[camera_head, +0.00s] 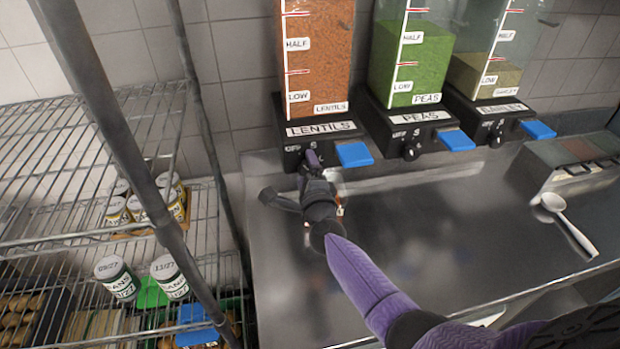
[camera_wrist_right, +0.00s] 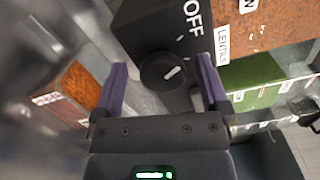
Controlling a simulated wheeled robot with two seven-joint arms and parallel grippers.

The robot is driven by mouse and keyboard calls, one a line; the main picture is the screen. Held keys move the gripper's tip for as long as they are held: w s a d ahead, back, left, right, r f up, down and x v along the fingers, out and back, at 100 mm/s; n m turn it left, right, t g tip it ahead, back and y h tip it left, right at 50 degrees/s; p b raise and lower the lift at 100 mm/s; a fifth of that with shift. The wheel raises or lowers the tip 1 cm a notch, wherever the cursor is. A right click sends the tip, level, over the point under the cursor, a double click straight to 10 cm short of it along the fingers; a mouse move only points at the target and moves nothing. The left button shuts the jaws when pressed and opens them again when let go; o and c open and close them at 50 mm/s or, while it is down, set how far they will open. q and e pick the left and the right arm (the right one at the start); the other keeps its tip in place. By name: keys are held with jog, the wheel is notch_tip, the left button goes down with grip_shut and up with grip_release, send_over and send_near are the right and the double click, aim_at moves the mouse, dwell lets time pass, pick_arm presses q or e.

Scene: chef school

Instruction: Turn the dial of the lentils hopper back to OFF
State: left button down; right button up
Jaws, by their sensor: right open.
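The lentils hopper (camera_head: 318,60) is a clear bin of orange lentils on a black base labelled LENTILS, at the upper middle of the head view. Its round black dial (camera_wrist_right: 163,70) has a white mark and shows in the right wrist view, with the OFF lettering (camera_wrist_right: 193,16) above and to its right. The mark slants toward the upper right. My right gripper (camera_head: 313,160) is at the front of the lentils base and hides the dial in the head view. Its two purple fingers are open, one on each side of the dial; contact cannot be told. My left gripper is not in view.
A blue tab (camera_head: 354,154) juts from the lentils base right of my gripper. The peas hopper (camera_head: 412,60) and barley hopper (camera_head: 487,75) stand to the right. A wire rack (camera_head: 75,235) with cans is at left. A white spoon (camera_head: 568,224) lies on the steel counter (camera_head: 440,220).

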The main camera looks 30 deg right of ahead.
jog(key=p+v, duration=0.2)
jog(key=v, duration=0.7)
jog(key=shift+s+a, duration=0.1)
